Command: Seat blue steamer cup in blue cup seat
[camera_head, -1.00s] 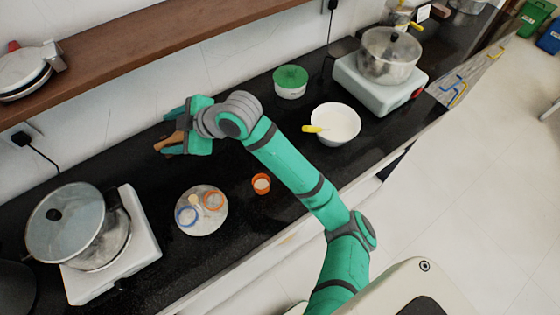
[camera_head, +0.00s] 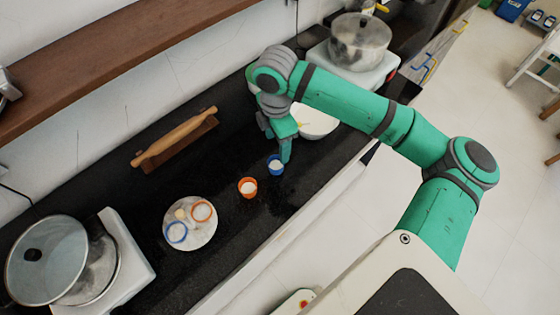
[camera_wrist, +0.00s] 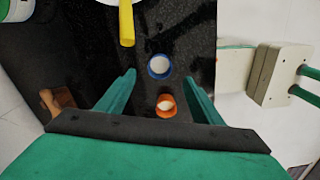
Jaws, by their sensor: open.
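The blue steamer cup (camera_head: 276,167), with white contents, stands upright on the black counter. My gripper (camera_head: 286,158) is open and pointing down right beside it. In the wrist view the blue cup (camera_wrist: 159,67) shows just past and between my two fingertips (camera_wrist: 160,78); I cannot tell if they touch it. The orange cup (camera_head: 248,187) stands close by, and in the wrist view it lies between the fingers (camera_wrist: 166,105). The blue cup seat (camera_head: 177,232) is a blue ring on the round pale plate (camera_head: 205,238), beside an orange ring (camera_head: 202,211).
A white bowl (camera_head: 318,122) with a yellow handle is partly behind my arm. A rolling pin (camera_head: 175,137) lies by the wall. Pots on stoves stand at the left (camera_head: 45,260) and far right (camera_head: 360,42). The counter between cups and plate is clear.

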